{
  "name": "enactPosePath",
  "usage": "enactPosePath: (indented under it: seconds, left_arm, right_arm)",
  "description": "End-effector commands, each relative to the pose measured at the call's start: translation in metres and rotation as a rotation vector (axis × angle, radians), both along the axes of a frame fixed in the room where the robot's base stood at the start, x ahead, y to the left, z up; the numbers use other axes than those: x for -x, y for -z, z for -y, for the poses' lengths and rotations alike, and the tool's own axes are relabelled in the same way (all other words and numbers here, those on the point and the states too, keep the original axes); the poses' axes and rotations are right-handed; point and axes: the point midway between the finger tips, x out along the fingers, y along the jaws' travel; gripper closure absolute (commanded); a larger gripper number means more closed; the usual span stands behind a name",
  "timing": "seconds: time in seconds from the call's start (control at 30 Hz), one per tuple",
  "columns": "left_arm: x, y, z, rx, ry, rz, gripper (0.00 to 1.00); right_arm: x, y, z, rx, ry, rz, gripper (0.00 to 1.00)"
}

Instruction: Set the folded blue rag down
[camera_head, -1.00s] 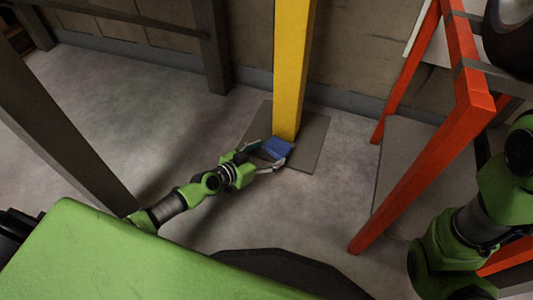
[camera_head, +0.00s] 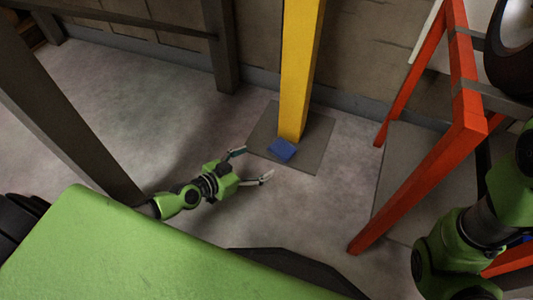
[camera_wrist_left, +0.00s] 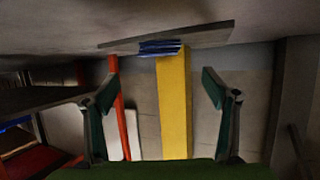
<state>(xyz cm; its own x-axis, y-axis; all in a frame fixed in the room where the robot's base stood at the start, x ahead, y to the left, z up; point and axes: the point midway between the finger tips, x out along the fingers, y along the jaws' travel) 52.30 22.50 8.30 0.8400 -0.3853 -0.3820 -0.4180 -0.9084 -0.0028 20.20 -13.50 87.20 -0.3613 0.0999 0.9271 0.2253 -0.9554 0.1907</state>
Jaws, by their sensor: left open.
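The folded blue rag (camera_head: 282,150) lies on the grey base plate (camera_head: 318,150) at the foot of the yellow post (camera_head: 299,70). In the left wrist view the blue rag (camera_wrist_left: 160,48) shows as several stacked layers against the plate (camera_wrist_left: 215,37), beside the yellow post (camera_wrist_left: 173,110). My left gripper (camera_head: 253,166) is open and empty, a short way left of and below the rag in the head view, apart from it. In the wrist view its two fingers (camera_wrist_left: 160,105) are spread wide. The right arm shows at the right edge, but its gripper is not seen.
A red-orange stand (camera_head: 440,160) holding a black wheel (camera_head: 515,45) is at the right. A dark post (camera_head: 65,130) rises at the left, and a dark frame leg (camera_head: 219,50) stands by the wall.

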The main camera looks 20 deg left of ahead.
Motion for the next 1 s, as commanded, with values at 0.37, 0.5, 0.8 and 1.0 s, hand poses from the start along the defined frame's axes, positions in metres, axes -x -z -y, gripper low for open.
enactPosePath:
  seconds: [0.37,0.5,0.8,1.0]
  left_arm:
    - [0.026,-0.013,-0.012,0.002,0.001,0.0,0.21]
    - [0.026,-0.013,-0.011,0.003,0.0,0.001,0.21]
    - [-0.035,-0.134,0.053,0.11,0.038,0.269,0.21]
    - [-0.065,-0.327,0.117,0.248,0.087,0.664,0.21]
  right_arm:
    - [0.0,-0.009,0.0,0.0,0.0,0.001,0.6]
    - [0.001,-0.009,0.0,0.0,0.0,0.001,0.6]
    - [0.001,-0.009,0.0,0.0,-0.001,0.001,0.6]
    - [0.001,-0.009,0.0,0.0,-0.001,0.002,0.6]
